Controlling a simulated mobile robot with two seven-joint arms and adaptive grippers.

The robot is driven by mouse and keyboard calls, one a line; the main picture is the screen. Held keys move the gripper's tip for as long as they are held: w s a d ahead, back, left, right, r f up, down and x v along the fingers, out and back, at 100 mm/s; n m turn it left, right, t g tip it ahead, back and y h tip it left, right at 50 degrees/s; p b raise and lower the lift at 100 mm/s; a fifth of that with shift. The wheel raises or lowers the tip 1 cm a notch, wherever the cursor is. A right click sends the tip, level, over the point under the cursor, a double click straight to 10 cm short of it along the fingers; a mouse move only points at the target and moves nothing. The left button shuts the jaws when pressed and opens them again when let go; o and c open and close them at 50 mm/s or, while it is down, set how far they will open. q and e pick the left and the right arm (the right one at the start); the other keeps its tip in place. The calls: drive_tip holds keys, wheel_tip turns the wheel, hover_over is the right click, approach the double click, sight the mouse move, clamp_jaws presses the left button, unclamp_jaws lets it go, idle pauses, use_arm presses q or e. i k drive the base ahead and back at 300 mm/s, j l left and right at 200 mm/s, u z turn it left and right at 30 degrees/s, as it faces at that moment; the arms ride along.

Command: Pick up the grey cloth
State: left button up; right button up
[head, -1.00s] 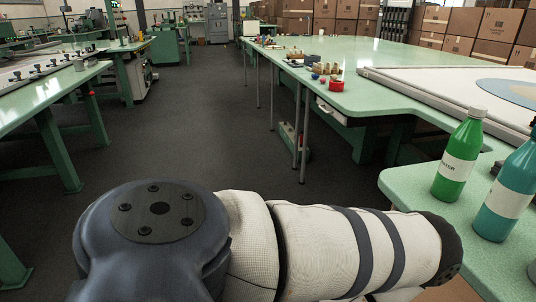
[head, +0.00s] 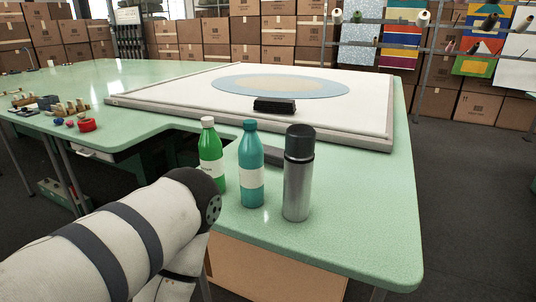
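No grey cloth shows in the current head view. One of my arms reaches in from the lower left, with its end beside the near edge of the green table (head: 375,235). Neither gripper can be seen. On the near part of the table stand a green bottle (head: 211,160), a teal bottle (head: 250,175) and a steel flask with a dark cap (head: 298,185), all upright and close together.
A white framed board (head: 365,108) with a blue and beige oval lies on the table, a black block (head: 275,105) on it. A red tape roll (head: 87,125) and small items sit at left. The table's right end is bare. Cardboard boxes (head: 235,60) are stacked behind.

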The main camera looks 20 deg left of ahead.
sight(273, 155)
drive_tip(key=i+j+z, duration=0.1)
drive_tip(key=j+z, duration=0.15)
drive_tip(key=j, duration=0.35)
drive_tip(key=j+z, duration=0.3)
drive_tip(key=j, duration=0.3)
drive_tip(key=j+z, duration=0.25)
drive_tip(key=j, duration=0.35)
drive_tip(key=j+z, duration=0.25)
drive_tip(key=j, duration=0.35)
drive_tip(key=k+j+z, duration=0.25)
drive_tip(key=j, duration=0.35)
drive_tip(key=i, duration=0.05)
